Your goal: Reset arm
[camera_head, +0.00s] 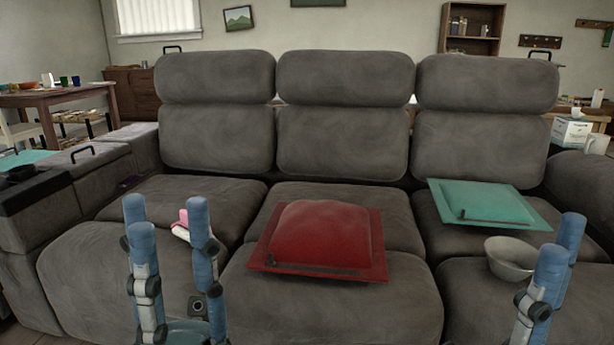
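My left gripper (167,218) stands upright at the lower left in front of the sofa, its blue fingers spread apart with nothing gripped between them. My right gripper (562,238) is at the lower right edge, partly cut off by the frame. Its visible blue fingers are apart and hold nothing that I can see. Both arms are mostly below the frame.
A grey sofa (340,140) fills the middle. On its seats lie a red cushion (322,233), a teal cushion (487,201), a metal bowl (511,258) beside my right gripper, and a pink-and-white item (181,232) behind my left fingers. A wooden table (52,98) stands left.

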